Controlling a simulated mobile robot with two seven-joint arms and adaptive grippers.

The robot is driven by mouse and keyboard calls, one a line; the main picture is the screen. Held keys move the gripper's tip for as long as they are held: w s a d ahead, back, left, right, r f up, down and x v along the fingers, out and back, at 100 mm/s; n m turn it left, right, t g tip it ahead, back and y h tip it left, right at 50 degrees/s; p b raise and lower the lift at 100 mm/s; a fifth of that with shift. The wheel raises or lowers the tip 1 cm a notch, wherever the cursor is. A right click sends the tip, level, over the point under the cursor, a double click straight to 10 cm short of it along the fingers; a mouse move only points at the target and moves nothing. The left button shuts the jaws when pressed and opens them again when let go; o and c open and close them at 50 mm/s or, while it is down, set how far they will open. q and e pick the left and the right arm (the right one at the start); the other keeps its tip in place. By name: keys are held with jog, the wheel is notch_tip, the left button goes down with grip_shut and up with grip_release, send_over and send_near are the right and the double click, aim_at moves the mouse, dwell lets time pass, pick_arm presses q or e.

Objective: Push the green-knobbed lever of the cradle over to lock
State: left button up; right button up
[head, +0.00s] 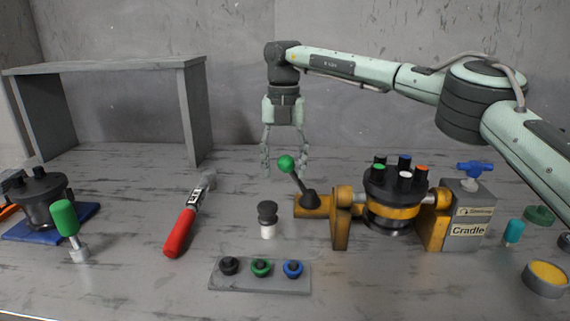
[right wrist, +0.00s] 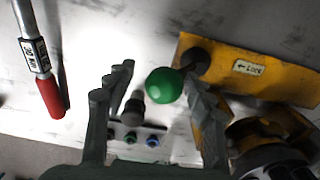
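The cradle (head: 340,235) is a yellow and grey fixture that holds a dark motor (head: 395,190). Its lever (head: 300,184) is a black rod with a green knob (head: 286,163), leaning up and to the left from its pivot. In the right wrist view the green knob (right wrist: 164,85) lies between the fingers, nearer the right one. A label (right wrist: 250,68) on the yellow plate reads "Lock" with an arrow to the left. My right gripper (head: 285,170) points down with its fingers apart around the knob; contact is unclear. My left gripper is not in view.
A red-handled torque wrench (head: 181,230), a small black-topped part (head: 267,219) and a grey plate with several rings (head: 260,288) lie left and in front. A grey shelf (head: 105,66) stands at the back left.

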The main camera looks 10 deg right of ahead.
jog(key=shift+d, duration=0.15)
dwell(0.3)
jog(key=shift+r, duration=3.1)
